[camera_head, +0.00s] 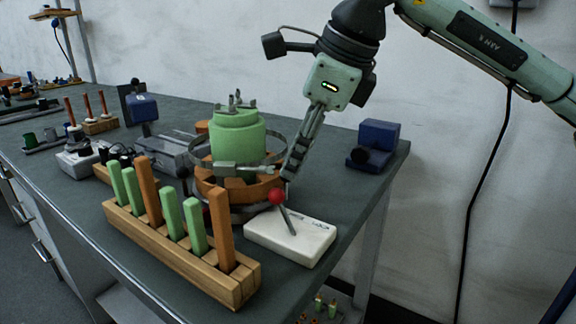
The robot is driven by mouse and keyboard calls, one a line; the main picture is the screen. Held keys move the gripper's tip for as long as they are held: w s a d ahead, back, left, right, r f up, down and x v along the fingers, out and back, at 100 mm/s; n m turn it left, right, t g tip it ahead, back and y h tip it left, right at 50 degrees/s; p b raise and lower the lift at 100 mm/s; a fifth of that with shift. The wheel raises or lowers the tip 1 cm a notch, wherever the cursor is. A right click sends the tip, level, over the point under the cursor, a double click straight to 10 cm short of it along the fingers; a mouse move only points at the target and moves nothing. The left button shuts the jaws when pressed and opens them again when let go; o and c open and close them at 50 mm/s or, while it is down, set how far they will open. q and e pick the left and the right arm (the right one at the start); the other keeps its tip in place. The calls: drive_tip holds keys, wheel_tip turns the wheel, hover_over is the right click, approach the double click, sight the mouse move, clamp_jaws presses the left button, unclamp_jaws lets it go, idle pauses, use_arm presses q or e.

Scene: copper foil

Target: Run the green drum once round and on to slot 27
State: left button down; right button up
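The green drum (237,142) stands upright on an orange-brown round base (212,192), with a grey metal ring around it. Small metal fittings sit on its top, and a metal block (236,169) is at its front. My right gripper (287,178) points down at the drum's right side, by the ring. Its fingers lie close together and look shut, with nothing visible between them. I cannot tell whether the tips touch the ring. Slot numbers are not readable. My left gripper is not in view.
A white box (290,240) with a red-knobbed lever (277,196) is just below my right fingertips. A wooden rack (180,250) with green and orange bars stands in front. A blue device (374,142) is near the bench's right edge. Several small devices crowd the left.

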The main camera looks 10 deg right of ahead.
drive_tip(key=shift+x, duration=1.75)
clamp_jaws()
drive_tip(key=shift+a, duration=0.15)
